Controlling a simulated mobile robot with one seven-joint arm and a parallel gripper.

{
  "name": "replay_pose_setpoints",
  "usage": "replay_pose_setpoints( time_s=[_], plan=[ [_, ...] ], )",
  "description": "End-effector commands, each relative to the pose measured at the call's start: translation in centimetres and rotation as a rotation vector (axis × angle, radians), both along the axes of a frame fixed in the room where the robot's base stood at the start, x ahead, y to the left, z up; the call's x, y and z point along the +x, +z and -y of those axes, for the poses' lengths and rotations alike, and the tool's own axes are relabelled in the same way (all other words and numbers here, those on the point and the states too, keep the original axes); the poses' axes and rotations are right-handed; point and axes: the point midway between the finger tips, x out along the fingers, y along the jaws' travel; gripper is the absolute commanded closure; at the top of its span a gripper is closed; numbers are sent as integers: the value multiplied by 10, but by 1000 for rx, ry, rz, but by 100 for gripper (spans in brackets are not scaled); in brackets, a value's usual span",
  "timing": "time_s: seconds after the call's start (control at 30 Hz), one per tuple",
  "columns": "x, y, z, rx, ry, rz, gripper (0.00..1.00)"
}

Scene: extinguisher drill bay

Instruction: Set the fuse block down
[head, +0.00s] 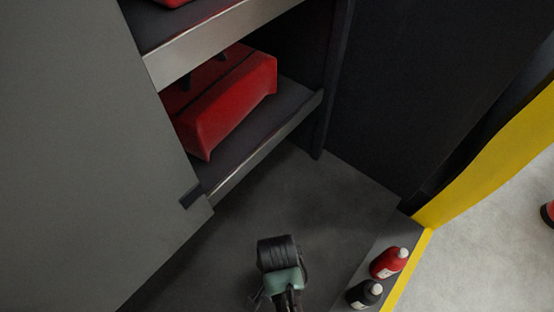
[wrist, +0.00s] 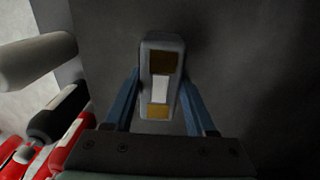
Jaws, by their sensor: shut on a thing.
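The fuse block (wrist: 160,90) is a small grey block with two brown-gold patches and a white band between them. It is upright in the middle of the wrist view. My gripper (wrist: 160,76) has its two blue fingers shut on the block's sides. In the head view my wrist (head: 281,268) is over the dark floor of the bay at the bottom centre. The fingers and the block are hidden there. A plain dark grey surface (wrist: 240,75) lies behind the block. I cannot tell whether the block touches it.
A red bottle (head: 389,262) and a black bottle (head: 364,293) stand to the right of my wrist, by a yellow edge (head: 428,238). A shelf holds a red case (head: 236,100) at upper left. The dark floor (head: 310,205) beyond my wrist is clear.

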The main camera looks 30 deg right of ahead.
Motion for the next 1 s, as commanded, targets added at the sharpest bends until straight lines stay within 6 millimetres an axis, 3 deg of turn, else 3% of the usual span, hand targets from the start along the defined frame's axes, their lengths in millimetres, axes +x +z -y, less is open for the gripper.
replay_pose_setpoints(
  time_s=[0.3, 0.67, 0.7, 0.87, 1.0],
  plan=[
    [0, -38, 0, 0, 2, 0, 100],
    [1, -41, 0, -1, 2, 1, 100],
    [0, -41, 0, -1, 2, 1, 41],
    [0, -41, 0, -1, 2, 1, 14],
    [0, -41, 0, -1, 2, 1, 14]
  ],
)
